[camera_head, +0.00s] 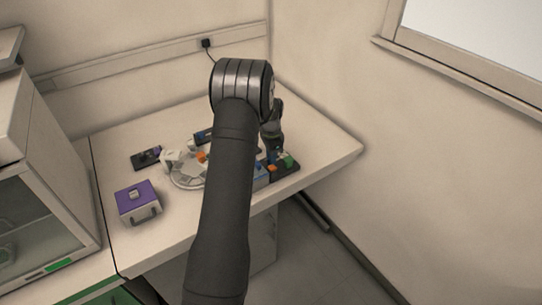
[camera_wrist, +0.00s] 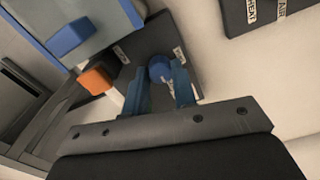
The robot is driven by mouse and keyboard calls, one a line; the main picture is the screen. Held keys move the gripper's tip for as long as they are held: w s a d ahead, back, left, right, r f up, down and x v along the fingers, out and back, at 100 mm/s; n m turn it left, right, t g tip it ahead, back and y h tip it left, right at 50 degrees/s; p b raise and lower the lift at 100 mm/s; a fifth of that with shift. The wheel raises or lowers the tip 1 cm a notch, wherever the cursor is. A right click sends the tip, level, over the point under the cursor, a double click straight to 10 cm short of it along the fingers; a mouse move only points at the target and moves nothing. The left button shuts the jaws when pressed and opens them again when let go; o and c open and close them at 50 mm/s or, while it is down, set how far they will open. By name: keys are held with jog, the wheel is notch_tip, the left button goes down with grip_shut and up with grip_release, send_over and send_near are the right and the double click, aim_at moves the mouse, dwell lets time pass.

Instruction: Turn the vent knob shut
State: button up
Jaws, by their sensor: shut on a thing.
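A round blue knob (camera_wrist: 160,66) shows in the wrist view on a dark panel (camera_wrist: 150,42) with small white labels too small to read. My gripper (camera_wrist: 160,80) has its two blue fingers on either side of this knob and is shut on it. The fingers hide part of the knob, and its turn angle cannot be told. In the head view my gripper (camera_head: 274,148) is low over the dark panel (camera_head: 286,172) at the right of the bench, largely hidden by my arm.
An orange block (camera_wrist: 97,78) and a grey box with a blue part (camera_wrist: 70,37) are close beside the fingers. Another dark labelled panel (camera_wrist: 262,12) lies at upper right. A purple-topped box (camera_head: 135,196) and a round pale tray (camera_head: 184,181) are on the bench (camera_head: 165,235).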

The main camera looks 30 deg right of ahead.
jog(key=shift+m, duration=0.3)
jog(key=o, duration=1)
jog(key=shift+r, duration=0.1)
notch_tip(320, 180, up, 17)
jog(key=shift+r, duration=0.1)
notch_tip(320, 180, down, 18)
jog(key=shift+r, duration=0.25)
dwell(0.6)
